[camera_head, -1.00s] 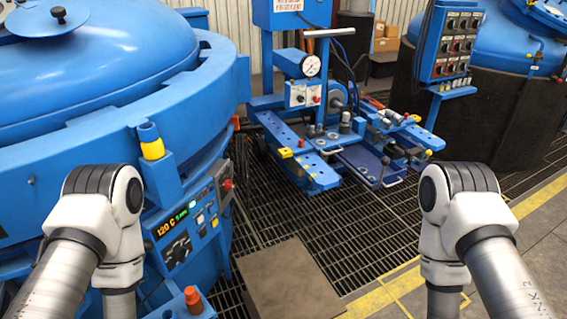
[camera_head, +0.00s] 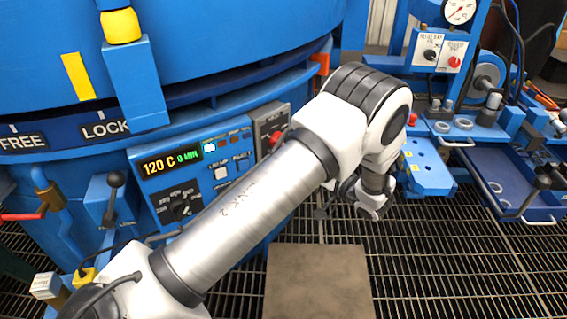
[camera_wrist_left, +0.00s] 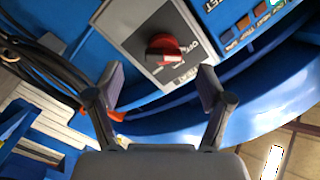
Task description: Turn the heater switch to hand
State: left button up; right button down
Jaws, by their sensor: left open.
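The heater switch is a red and black knob (camera_wrist_left: 164,48) on a grey plate (camera_wrist_left: 130,35) lettered "OFF" and, partly legibly, "HEAT". In the head view the same grey plate (camera_head: 270,118) is at the right end of the blue control panel, its red knob partly hidden by my left arm. My left gripper (camera_wrist_left: 162,76) is open and empty. Its two fingers point toward the plate, one on each side below the knob, apparently short of it. In the head view the fingers are mostly hidden behind my left wrist. My right gripper is out of view.
The blue control panel (camera_head: 152,185) has a display reading 120 C, buttons and a black dial (camera_head: 180,206). The furnace rim overhangs it. A blue bench (camera_head: 430,172) with a gauge stands at the right. A brown plate (camera_head: 318,280) lies on the floor grating.

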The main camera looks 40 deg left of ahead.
pick_arm(q)
jog(key=a, duration=0.5)
jog(key=w+a+r, duration=0.1)
jog(key=a, duration=0.1)
jog(key=shift+a+b, duration=0.35)
jog(key=shift+a, duration=0.05)
jog(key=shift+s, duration=0.1)
jog(key=c, duration=1.2)
